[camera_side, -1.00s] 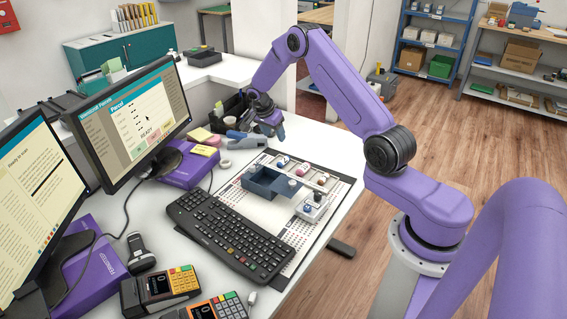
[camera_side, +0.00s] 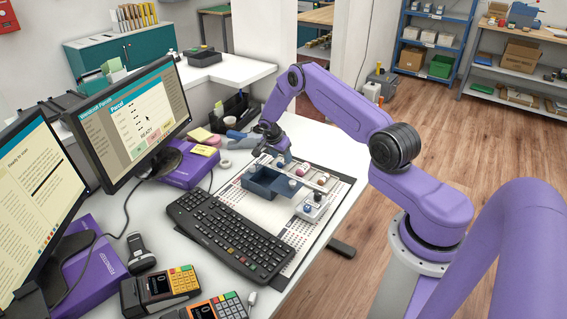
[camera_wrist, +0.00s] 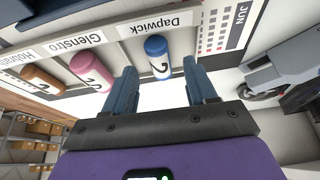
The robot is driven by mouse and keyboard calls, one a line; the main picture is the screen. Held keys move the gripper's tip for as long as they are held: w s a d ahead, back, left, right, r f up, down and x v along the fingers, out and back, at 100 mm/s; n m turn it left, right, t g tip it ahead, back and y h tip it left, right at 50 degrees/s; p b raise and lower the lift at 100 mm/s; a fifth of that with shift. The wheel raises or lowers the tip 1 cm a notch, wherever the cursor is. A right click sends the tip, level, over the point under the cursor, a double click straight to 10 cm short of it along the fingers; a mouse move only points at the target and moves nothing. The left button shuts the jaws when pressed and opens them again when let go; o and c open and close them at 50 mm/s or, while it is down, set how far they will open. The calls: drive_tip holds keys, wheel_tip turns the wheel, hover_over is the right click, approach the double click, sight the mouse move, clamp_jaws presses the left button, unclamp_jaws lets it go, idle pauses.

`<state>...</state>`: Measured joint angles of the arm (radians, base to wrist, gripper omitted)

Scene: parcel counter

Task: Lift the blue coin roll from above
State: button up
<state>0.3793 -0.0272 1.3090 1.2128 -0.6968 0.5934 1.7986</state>
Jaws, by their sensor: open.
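The blue coin roll (camera_wrist: 159,58) lies in the wrist view beside a label reading "Dapwick", with a white wrapper and a dark marking. My gripper (camera_wrist: 160,70) is open, with one blue finger on either side of the roll as seen from the wrist; nothing is held. I cannot tell from this view how far above the roll the fingertips are.
A pink roll (camera_wrist: 90,72) and an orange roll (camera_wrist: 43,79) lie in the same row. In the side view a dark blue open box (camera_side: 262,190) stands near my gripper. A black keyboard (camera_side: 230,232) lies in front. A grey device (camera_wrist: 285,70) is at the wrist view's right.

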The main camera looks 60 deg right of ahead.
drive_tip(key=shift+x, duration=1.2)
clamp_jaws()
drive_tip(key=shift+r, duration=0.2)
